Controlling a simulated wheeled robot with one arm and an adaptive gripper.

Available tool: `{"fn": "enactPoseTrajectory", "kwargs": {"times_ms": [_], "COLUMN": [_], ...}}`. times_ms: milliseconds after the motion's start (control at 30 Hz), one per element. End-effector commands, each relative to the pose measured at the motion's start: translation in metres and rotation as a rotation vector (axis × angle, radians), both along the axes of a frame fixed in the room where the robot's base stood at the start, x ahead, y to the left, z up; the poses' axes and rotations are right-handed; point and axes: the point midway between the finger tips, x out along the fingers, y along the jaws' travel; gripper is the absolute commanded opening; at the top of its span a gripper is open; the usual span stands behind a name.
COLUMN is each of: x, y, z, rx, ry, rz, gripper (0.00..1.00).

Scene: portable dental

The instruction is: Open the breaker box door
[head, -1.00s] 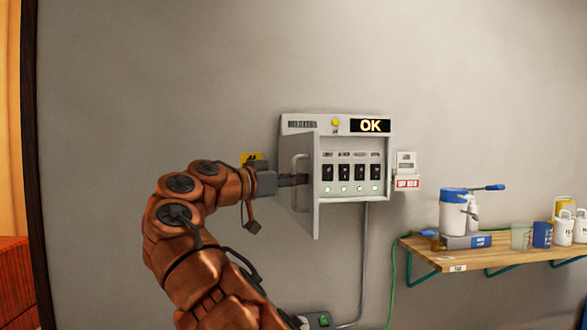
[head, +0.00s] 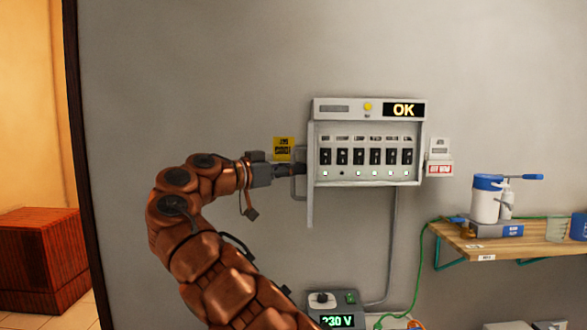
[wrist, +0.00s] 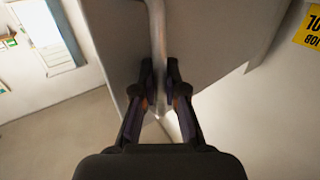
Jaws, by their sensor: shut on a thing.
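The grey breaker box (head: 366,148) is fixed to the wall, with a row of black switches showing inside it. Its door (head: 310,195) is hinged at the left and stands swung out, nearly edge-on to the head view. In the wrist view the door panel (wrist: 112,40) is a broad grey sheet. A pale bar handle (wrist: 156,25) runs along it. My gripper (head: 288,171) is at the handle on the door's outer, left side. In the wrist view my gripper (wrist: 159,75) is shut on the handle, with a finger on each side of it.
A display reading OK (head: 403,110) sits on the box's top right. A yellow sign (head: 283,149) is on the wall behind my gripper. A small white unit (head: 439,160) is right of the box. A wooden shelf (head: 465,243) with bottles is at the right. A 230 V unit (head: 337,321) is below.

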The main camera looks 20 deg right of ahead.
Motion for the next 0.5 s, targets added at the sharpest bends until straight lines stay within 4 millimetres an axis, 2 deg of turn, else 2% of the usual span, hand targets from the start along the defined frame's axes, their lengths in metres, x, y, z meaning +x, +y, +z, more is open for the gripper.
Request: {"fn": "enactPoseTrajectory", "kwargs": {"times_ms": [167, 200, 433, 500], "x": [-0.0003, -0.0003, -0.0002, -0.0001], "y": [0.0014, 0.0014, 0.0005, 0.0004], "z": [-0.0004, -0.0004, -0.0001, -0.0001], "rx": [0.000, 0.000, 0.000, 0.000], "ry": [0.001, 0.001, 0.001, 0.000], "rz": [0.001, 0.001, 0.001, 0.001], "gripper": [0.00, 0.13, 0.37, 0.37]}}
